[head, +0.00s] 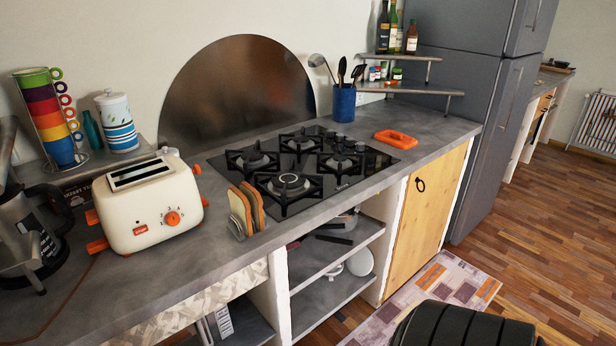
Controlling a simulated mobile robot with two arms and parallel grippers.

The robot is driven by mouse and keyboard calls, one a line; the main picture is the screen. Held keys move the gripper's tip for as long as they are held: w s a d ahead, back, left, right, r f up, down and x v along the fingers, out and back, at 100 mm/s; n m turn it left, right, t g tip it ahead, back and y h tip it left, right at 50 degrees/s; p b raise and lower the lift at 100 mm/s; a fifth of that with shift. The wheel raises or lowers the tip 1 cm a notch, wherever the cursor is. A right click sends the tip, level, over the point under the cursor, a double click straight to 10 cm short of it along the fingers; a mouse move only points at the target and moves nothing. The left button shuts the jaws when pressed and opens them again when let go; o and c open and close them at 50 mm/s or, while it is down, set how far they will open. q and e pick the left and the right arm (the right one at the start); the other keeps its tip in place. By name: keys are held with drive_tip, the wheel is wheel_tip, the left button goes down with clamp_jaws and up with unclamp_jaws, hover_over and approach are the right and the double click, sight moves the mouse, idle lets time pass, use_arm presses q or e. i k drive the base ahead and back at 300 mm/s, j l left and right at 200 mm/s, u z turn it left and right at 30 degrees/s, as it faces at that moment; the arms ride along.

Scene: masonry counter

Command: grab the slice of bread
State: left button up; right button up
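Slices of bread (254,206) stand on edge, close together, in a small metal rack on the grey counter, near its front edge. They have brown crusts, and the nearest one shows a pale face. The rack (237,229) is just right of the cream toaster (152,205) with orange knobs and feet. The toaster's top slots look empty. Neither of my grippers can be made out in the head view, and nothing is touching the bread.
A black gas hob (320,163) lies right behind the bread. A metal and black appliance (30,240) stands at the far left. Stacked coloured cups (52,115) and a canister (116,120) are behind the toaster. Open shelves (335,250) are below. A black ribbed shape (465,326) fills the lower right.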

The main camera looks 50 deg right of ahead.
sight(240, 207)
drive_tip(key=z, duration=1.25)
drive_tip(key=l+u, duration=0.1)
drive_tip(key=i+l, duration=0.05)
drive_tip(key=l, duration=0.05)
